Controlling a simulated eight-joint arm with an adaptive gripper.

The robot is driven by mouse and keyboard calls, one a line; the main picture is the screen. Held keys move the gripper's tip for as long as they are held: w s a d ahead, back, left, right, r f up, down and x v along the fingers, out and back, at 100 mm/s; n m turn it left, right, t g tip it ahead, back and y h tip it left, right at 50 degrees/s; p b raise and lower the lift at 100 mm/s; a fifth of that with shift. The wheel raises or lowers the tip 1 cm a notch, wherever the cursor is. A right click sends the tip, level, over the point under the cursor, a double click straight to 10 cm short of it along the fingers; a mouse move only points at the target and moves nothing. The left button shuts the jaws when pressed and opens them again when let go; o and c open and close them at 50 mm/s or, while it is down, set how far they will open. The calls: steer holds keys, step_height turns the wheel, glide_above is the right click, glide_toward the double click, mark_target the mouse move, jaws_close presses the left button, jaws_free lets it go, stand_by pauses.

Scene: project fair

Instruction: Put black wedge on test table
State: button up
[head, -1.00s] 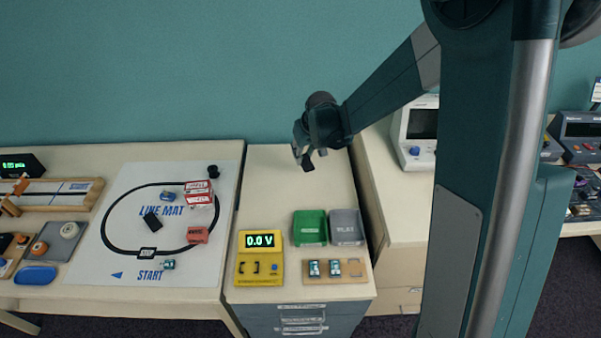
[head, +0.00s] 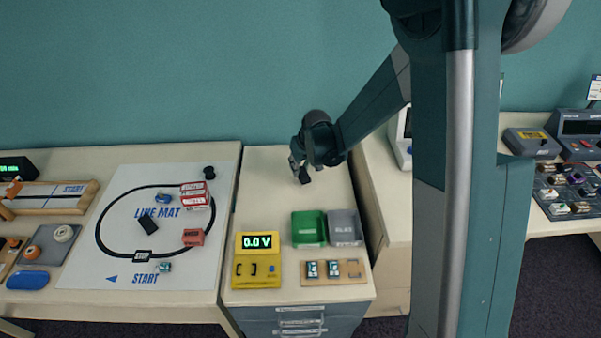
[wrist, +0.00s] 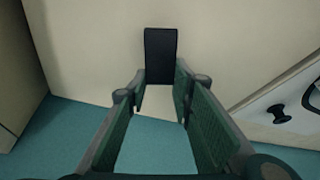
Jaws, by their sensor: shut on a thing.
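My gripper (head: 299,172) is shut on the black wedge (wrist: 161,55). In the wrist view the wedge is a dark block sticking out past the fingertips. It also shows as a small dark piece (head: 305,177) below the gripper in the head view. The gripper is over the back part of the middle table (head: 270,185), which bears a yellow meter and looks like the test table. Whether the wedge touches the tabletop I cannot tell.
The yellow meter (head: 257,260), a green bin (head: 309,229), a grey bin (head: 345,228) and a wooden holder (head: 335,272) stand at the middle table's front. The line mat (head: 120,190) at left bears a dark block (head: 148,222). The middle table's back is clear.

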mark_target(301, 170)
steer(key=shift+f+b, duration=0.3)
steer(key=shift+f, duration=1.1)
steer(key=shift+f, duration=0.2)
steer(key=o, duration=0.9)
steer(key=shift+r, duration=0.2)
steer(key=shift+p+v, duration=1.3)
steer(key=shift+v, duration=4.7)
